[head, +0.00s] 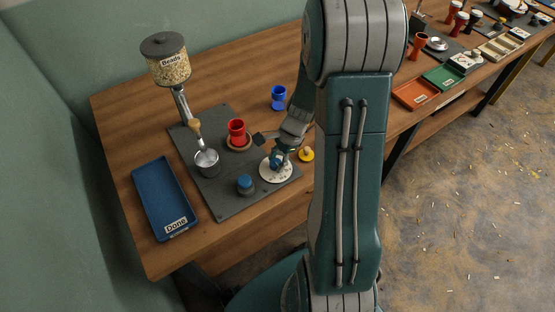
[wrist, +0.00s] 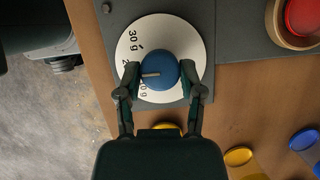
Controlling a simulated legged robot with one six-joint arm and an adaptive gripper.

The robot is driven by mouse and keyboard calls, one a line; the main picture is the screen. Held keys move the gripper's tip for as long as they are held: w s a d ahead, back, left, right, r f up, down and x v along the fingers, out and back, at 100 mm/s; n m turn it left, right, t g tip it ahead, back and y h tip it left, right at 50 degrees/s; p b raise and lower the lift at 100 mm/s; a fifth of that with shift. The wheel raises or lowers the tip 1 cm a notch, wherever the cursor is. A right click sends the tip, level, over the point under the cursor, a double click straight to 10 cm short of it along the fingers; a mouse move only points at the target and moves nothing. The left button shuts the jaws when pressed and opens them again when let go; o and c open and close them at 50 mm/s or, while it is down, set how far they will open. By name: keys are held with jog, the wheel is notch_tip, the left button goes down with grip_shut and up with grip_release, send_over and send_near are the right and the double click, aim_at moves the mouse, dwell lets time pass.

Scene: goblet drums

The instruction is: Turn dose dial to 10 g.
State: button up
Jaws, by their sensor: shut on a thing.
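The dose dial is a white disc (head: 270,176) with a blue knob (wrist: 165,65), on the right front part of the grey board. In the wrist view the disc (wrist: 180,32) shows "30 g" at upper left and partly covered labels below it. The knob's pale pointer line points left, slightly downward, towards the partly hidden labels; I cannot tell exactly which mark it meets. My gripper (wrist: 160,77) is shut on the knob, one finger on each side. In the head view my gripper (head: 277,158) is over the dial.
The grey board (head: 225,205) also carries a red cup (head: 237,130), a metal cup (head: 207,160) under the beads dispenser (head: 166,65), and a blue button (head: 245,184). A blue "Done" tray (head: 160,200) lies left. A blue cup (head: 278,95) and a yellow object (head: 306,154) stand nearby.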

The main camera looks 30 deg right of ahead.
jog(key=shift+w+a+n, duration=0.1)
jog(key=shift+a+n, duration=0.1)
jog(key=shift+n, duration=0.3)
dwell(0.3)
jog(key=n+g, duration=0.1)
jog(key=n, duration=0.2)
jog(key=shift+w+n+g, duration=0.1)
jog(key=shift+n+g, duration=0.2)
jog(key=shift+g, duration=0.1)
jog(key=n, duration=0.2)
jog(key=n+g+h, duration=0.1)
jog(key=n, duration=0.2)
jog(key=shift+g, duration=0.3)
jog(key=o, duration=1.2)
jog(key=v, duration=1.1)
jog(key=shift+w+a+r, duration=0.2)
jog(key=shift+w+r, duration=0.05)
jog(key=shift+r, duration=0.2)
